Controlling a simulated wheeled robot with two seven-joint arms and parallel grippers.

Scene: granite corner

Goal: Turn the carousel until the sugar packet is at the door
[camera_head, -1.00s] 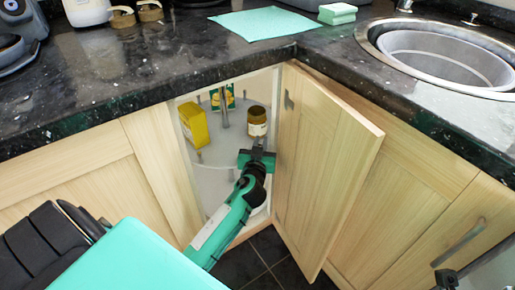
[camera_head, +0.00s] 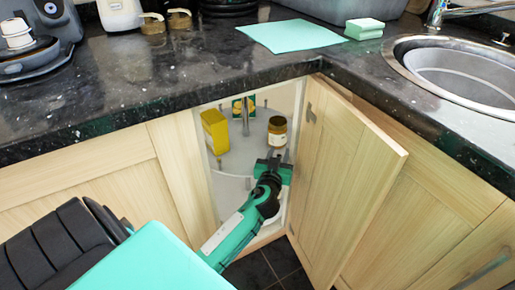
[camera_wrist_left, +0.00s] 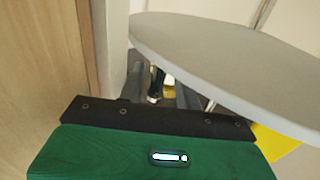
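The grey carousel (camera_head: 236,165) is inside the open corner cabinet. A yellow packet (camera_head: 215,131) stands on its left side. It may be the sugar packet, but no label is readable. A green and yellow packet (camera_head: 243,107) stands at the back by the centre post, and a brown jar (camera_head: 277,131) stands at the right. My left gripper (camera_head: 273,170) reaches in through the doorway, in front of the jar. In the left wrist view its fingers (camera_wrist_left: 160,90) are apart with nothing held, close to the carousel's rim (camera_wrist_left: 220,75). Contact cannot be told. My right gripper is out of view.
The cabinet door (camera_head: 345,180) stands open to the right of my left arm. The dark worktop (camera_head: 180,75) overhangs the opening. On it are a mint cloth (camera_head: 290,35), a sponge (camera_head: 364,28) and a sink (camera_head: 465,75). A cabinet panel (camera_wrist_left: 40,80) is close at left in the wrist view.

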